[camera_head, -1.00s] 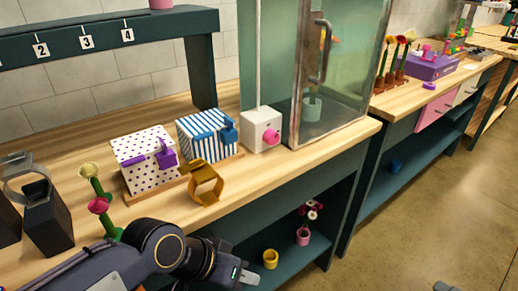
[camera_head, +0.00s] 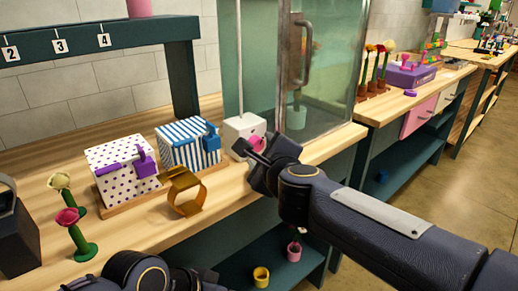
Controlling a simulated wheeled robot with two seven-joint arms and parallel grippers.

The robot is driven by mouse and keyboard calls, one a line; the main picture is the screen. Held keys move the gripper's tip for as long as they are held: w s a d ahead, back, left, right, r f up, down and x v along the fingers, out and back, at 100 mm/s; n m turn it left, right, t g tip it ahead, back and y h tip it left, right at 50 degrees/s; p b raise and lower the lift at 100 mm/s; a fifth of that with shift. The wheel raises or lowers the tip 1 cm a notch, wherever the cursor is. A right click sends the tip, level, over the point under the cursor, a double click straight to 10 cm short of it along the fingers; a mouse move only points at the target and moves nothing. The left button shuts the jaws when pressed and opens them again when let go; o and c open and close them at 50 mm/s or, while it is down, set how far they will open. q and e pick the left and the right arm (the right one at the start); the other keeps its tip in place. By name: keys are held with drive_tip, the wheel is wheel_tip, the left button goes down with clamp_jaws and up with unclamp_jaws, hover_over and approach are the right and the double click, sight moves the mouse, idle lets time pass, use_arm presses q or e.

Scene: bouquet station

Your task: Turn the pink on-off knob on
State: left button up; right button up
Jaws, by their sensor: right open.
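The pink knob (camera_head: 258,142) is on the front of a small white box (camera_head: 236,127) at the left foot of the glass cabinet. My right gripper (camera_head: 252,148) is open right in front of the knob, with its fingers partly covering the knob and the box. I cannot tell whether the fingers touch the knob. My left arm shows at the bottom edge; its gripper (camera_head: 207,284) is mostly cut off, and its fingers cannot be made out.
The glass cabinet (camera_head: 330,85) with a metal handle stands just behind my right arm. A blue-striped box (camera_head: 183,145), a purple-dotted box (camera_head: 112,165) and a golden ring-shaped stand (camera_head: 187,190) are to the left. Artificial flowers (camera_head: 72,225) stand at the front left.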

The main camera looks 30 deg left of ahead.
sight(257, 145)
drive_tip(key=shift+x, duration=1.85)
drive_tip(key=shift+r, duration=0.1)
drive_tip(key=c, duration=1)
